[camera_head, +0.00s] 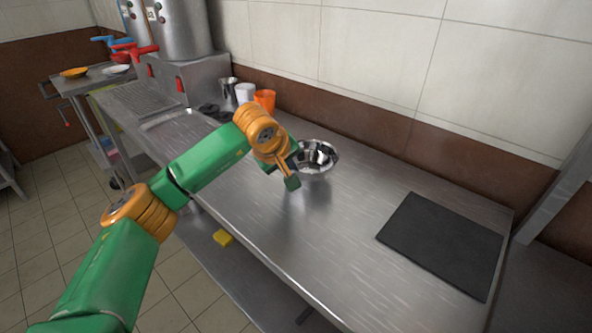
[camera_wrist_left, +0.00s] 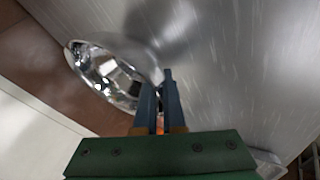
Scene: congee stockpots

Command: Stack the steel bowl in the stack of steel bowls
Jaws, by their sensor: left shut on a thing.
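A shiny steel bowl (camera_head: 318,156) is at the back middle of the steel table, opening upward. My left gripper (camera_head: 292,178) is at its near left side, shut on its rim. In the left wrist view the bowl (camera_wrist_left: 108,72) lies against the fingers (camera_wrist_left: 160,98), with its edge between the fingertips. Whether the bowl touches the table or hangs just above it I cannot tell. I make out no separate stack of steel bowls in either view. My right gripper is not in view.
A black board (camera_head: 444,244) lies at the table's right end. An orange cup (camera_head: 265,100), a white cup (camera_head: 244,93) and a metal cup (camera_head: 229,88) stand by the back wall. The steel table (camera_head: 345,245) is clear between the bowl and the board.

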